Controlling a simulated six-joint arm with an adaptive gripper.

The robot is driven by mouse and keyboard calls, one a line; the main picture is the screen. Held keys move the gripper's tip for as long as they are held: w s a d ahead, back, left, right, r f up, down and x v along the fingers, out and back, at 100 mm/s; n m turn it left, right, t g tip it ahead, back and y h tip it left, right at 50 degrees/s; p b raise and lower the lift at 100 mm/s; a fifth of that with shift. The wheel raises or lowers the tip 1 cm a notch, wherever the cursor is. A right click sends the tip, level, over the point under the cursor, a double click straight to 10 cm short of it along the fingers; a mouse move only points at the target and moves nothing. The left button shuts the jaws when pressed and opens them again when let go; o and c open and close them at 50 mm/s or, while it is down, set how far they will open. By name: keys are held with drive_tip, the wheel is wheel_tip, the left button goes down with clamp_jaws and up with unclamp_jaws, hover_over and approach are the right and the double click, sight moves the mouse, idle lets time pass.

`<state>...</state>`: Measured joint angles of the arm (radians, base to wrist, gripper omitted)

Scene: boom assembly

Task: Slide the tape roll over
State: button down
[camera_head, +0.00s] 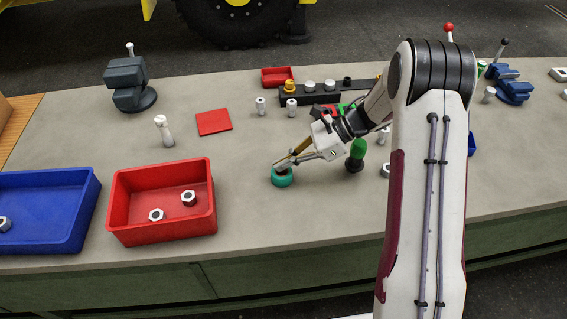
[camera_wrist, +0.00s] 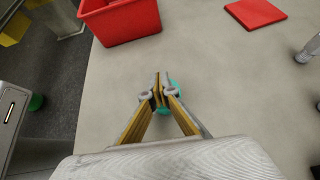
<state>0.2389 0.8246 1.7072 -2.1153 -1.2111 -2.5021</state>
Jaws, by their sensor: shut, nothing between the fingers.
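The teal tape roll (camera_head: 282,179) lies on the bench, right of the red bin. My gripper (camera_head: 281,168) is shut and reaches down to it from the upper right, with its fingertips at the roll's top. In the wrist view the shut fingertips (camera_wrist: 163,88) cover much of the tape roll (camera_wrist: 176,86); only bits of teal show beside and behind them. Whether the tips sit inside the roll's hole or just above it I cannot tell.
A red bin (camera_head: 120,224) with two nuts and a blue bin (camera_head: 86,233) stand at the left. A red square (camera_head: 214,122) lies behind. A green-handled tool (camera_head: 356,154) stands close on the right. Bare bench surrounds the roll, with the front edge nearby.

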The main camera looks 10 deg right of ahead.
drive_tip(key=shift+d+r, duration=0.1)
drive_tip(key=v, duration=1.1)
drive_tip(key=shift+d, duration=0.4)
drive_tip(key=shift+r, duration=0.1)
drive_tip(key=f+h, duration=0.1)
drive_tip(key=f, duration=0.1)
drive_tip(key=d+f+h, duration=0.1)
drive_tip(key=f+h, duration=0.1)
drive_tip(key=f, duration=0.1)
drive_tip(key=shift+d+f, duration=0.1)
drive_tip(key=shift+d+f+h, duration=0.25)
drive_tip(key=shift+f+h, duration=0.1)
drive_tip(key=shift+h, duration=0.15)
drive_tip(key=shift+a, duration=0.15)
